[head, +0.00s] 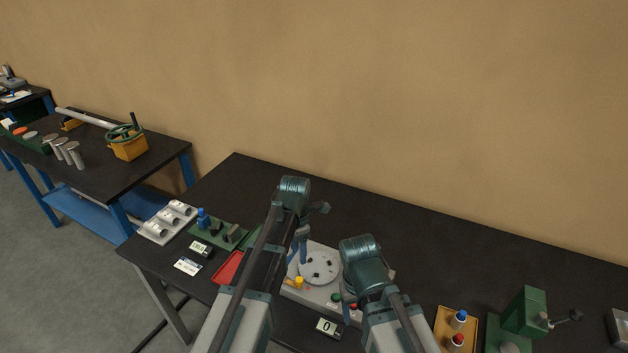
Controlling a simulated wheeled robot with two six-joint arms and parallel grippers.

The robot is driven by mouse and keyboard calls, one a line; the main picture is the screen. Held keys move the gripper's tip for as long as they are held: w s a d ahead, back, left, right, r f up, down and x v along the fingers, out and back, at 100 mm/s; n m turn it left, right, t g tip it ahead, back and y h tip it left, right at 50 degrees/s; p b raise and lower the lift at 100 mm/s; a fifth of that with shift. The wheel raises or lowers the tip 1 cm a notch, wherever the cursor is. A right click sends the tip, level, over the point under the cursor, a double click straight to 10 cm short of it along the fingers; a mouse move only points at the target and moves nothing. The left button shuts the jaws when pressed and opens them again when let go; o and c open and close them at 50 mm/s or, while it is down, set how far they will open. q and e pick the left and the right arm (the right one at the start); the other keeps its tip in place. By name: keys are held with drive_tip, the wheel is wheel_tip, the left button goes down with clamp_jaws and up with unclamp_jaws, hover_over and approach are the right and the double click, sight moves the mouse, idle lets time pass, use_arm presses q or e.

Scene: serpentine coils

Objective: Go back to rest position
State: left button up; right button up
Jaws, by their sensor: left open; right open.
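My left gripper (303,257) points down at the left side of a grey device with a round disc (320,266). My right gripper (348,302) is low at the right side of the same device, largely hidden behind my own wrist. Both are taken as open, and I see nothing held in either. My two arms cover parts of the device. The disc carries several small dark pieces, and a yellow knob (299,282) and a green button (336,298) sit on the housing.
A red tray (229,268), a green board (217,236) and a white holder with cylinders (154,231) lie to the left. The table's back right (480,255) is clear.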

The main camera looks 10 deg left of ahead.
use_arm(q)
drive_tip(key=shift+s+f, duration=0.1)
drive_tip(key=s+d+f+m+b, duration=0.1)
drive_tip(key=s+f+m+b, duration=0.2)
drive_tip(key=s+m, duration=0.3)
drive_tip(key=s+d+f+m+b, duration=0.2)
drive_tip(key=s+f+m+b, duration=0.2)
drive_tip(key=m, duration=0.9)
drive_tip(key=s+d+f+m+y+b, duration=0.1)
drive_tip(key=s+d+f+m+b, duration=0.1)
drive_tip(key=s+m, duration=0.6)
drive_tip(key=shift+d+f+m+b, duration=0.25)
drive_tip(key=shift+f+m+b, duration=0.65)
drive_tip(key=shift+b, duration=0.1)
